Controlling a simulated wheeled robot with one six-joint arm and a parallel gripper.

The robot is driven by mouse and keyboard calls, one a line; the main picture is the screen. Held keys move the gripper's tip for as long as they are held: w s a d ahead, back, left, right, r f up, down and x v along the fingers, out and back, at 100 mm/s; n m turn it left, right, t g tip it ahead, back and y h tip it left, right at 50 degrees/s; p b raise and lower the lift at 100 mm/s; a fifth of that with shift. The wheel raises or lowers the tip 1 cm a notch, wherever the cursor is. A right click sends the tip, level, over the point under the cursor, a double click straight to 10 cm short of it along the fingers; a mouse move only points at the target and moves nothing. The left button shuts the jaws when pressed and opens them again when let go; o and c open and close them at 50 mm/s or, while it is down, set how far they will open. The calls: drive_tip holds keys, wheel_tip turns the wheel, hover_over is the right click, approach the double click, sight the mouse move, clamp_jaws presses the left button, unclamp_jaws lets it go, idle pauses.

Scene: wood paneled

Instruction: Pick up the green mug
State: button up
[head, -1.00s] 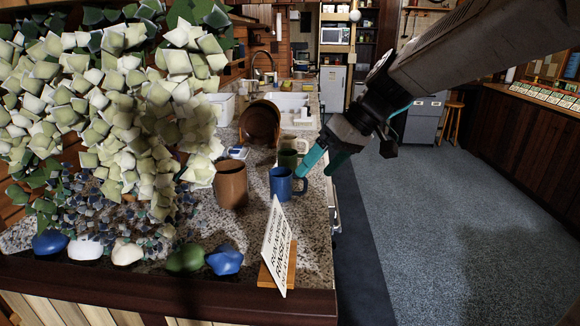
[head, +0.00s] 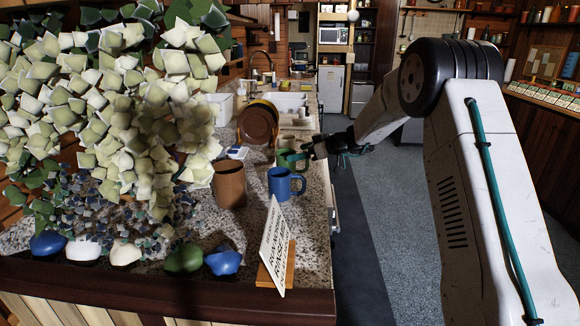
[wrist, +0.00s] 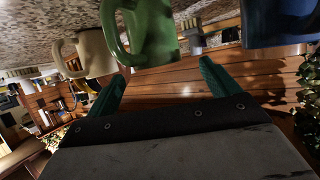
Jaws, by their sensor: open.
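The green mug (head: 284,160) stands on the speckled counter behind the blue mug (head: 281,184), partly hidden by my gripper in the head view. In the wrist view, which is turned over, the green mug (wrist: 153,38) is at the top middle, with its handle toward the camera's left. My gripper (wrist: 162,72) is open and empty, its two teal fingers pointing toward the green mug, one to each side of it in the picture. In the head view my gripper (head: 303,155) is at the counter's right edge, beside the green mug. I cannot tell whether they touch.
A cream mug (wrist: 92,53) stands close to the green one, and the blue mug (wrist: 281,22) on its other side. A brown cup (head: 230,184), a brown plate (head: 258,124) and a small sign (head: 274,245) also stand on the counter (head: 315,215). The floor at right is open.

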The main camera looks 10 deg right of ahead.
sight(289, 153)
drive_tip(key=x, duration=0.5)
drive_tip(key=shift+w, duration=0.3)
drive_tip(key=c, duration=1.2)
drive_tip(key=shift+c, duration=0.2)
